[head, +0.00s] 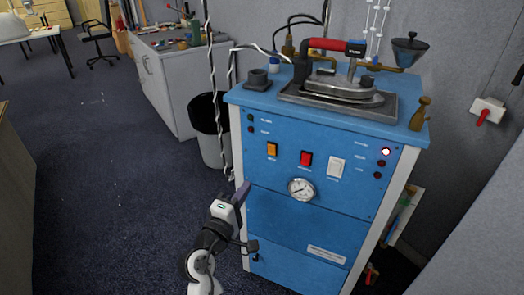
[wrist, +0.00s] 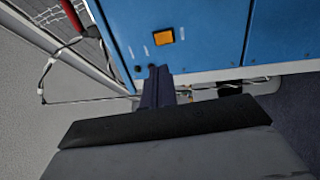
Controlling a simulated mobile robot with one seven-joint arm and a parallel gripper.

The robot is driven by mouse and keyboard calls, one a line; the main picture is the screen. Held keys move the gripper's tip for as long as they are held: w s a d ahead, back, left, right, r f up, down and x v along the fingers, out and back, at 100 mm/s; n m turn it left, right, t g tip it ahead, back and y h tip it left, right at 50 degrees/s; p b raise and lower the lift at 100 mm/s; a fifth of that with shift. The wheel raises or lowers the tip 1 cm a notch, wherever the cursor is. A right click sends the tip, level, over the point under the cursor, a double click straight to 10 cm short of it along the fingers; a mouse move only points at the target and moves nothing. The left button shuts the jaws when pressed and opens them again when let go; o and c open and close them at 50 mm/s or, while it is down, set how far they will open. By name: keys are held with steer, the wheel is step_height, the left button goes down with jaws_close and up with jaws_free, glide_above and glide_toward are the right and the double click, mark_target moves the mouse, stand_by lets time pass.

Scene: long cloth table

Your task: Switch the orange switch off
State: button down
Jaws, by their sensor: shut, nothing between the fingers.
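The orange switch (head: 272,149) is at the upper left of the blue machine's front panel (head: 285,205), left of a red switch (head: 306,158) and a white switch (head: 336,167). I cannot tell its on or off position. My gripper (head: 243,190) is shut and empty, below and left of the orange switch near the panel's left edge. In the wrist view the shut fingers (wrist: 158,72) point up towards the blue panel. An orange square (wrist: 164,36) shows just beyond their tips, with a gap between; it looks like the orange switch.
A round gauge (head: 301,189) sits below the switches. A lit indicator (head: 386,152) is at the panel's right. An iron (head: 340,85) stands on the machine's top. A dark bin (head: 209,115) stands behind left. The floor at left is open.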

steer(key=shift+r, duration=0.1)
steer(key=p, duration=0.4)
glide_toward(271, 147)
steer(key=x, duration=0.5)
steer(key=shift+w, duration=0.3)
steer(key=shift+w+d+p, duration=0.3)
steer(key=shift+w, duration=0.25)
steer(key=shift+w+d+r, duration=0.15)
steer(key=shift+w+r, duration=0.05)
steer(key=shift+w, duration=0.1)
steer(key=shift+r, duration=0.25)
steer(key=shift+s, duration=0.1)
